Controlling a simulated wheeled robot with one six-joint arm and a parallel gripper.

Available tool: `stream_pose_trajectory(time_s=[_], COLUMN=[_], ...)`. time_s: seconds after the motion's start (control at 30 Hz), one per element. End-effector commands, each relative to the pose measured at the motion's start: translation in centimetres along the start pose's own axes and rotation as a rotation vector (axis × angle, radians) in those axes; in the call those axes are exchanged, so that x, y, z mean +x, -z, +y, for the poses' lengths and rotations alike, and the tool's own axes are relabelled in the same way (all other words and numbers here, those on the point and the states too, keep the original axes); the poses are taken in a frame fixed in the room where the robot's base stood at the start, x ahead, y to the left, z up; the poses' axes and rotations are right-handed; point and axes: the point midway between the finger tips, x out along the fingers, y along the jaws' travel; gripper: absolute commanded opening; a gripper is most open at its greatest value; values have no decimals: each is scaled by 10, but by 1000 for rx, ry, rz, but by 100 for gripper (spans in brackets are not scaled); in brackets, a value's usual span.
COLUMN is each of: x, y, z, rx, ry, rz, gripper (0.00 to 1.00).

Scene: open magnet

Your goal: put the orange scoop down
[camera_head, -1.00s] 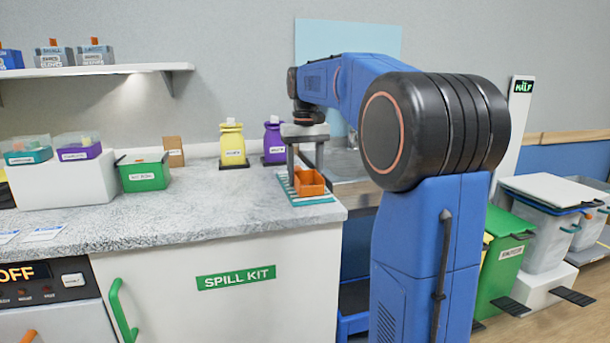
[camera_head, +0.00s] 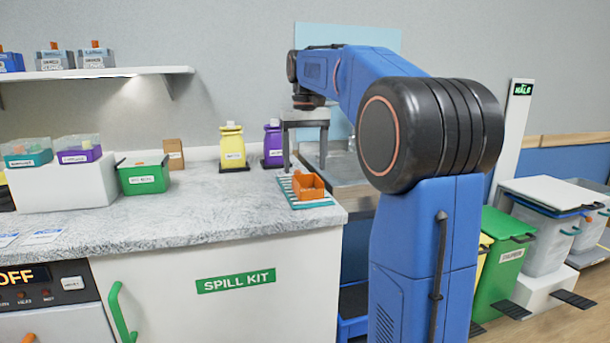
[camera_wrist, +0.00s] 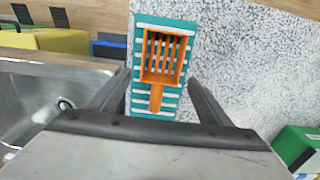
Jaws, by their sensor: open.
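The orange scoop (camera_head: 307,186) rests on a teal-and-white ribbed mat (camera_head: 314,204) near the right end of the counter. In the wrist view the scoop (camera_wrist: 162,62) lies flat on the mat (camera_wrist: 145,20), with its slotted bowl away from me and its handle toward me. My gripper (camera_head: 304,162) is open and empty, raised above the scoop and apart from it. In the wrist view its two fingers (camera_wrist: 158,92) stand wide on either side of the handle, touching nothing that I can see.
A yellow bottle (camera_head: 232,146) and a purple bottle (camera_head: 273,145) stand behind the mat. A steel sink (camera_wrist: 45,95) lies beside it. A green box (camera_head: 143,176) stands farther left. The counter (camera_head: 225,205) left of the mat is clear.

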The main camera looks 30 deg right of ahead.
Motion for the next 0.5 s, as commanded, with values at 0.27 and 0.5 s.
stream_pose_trajectory(time_s=[0.27, 0.5], x=[-50, -69], y=[1, 0], z=[0, 0], rx=[0, 0], ry=[0, 0], rz=[2, 0], gripper=[73, 73])
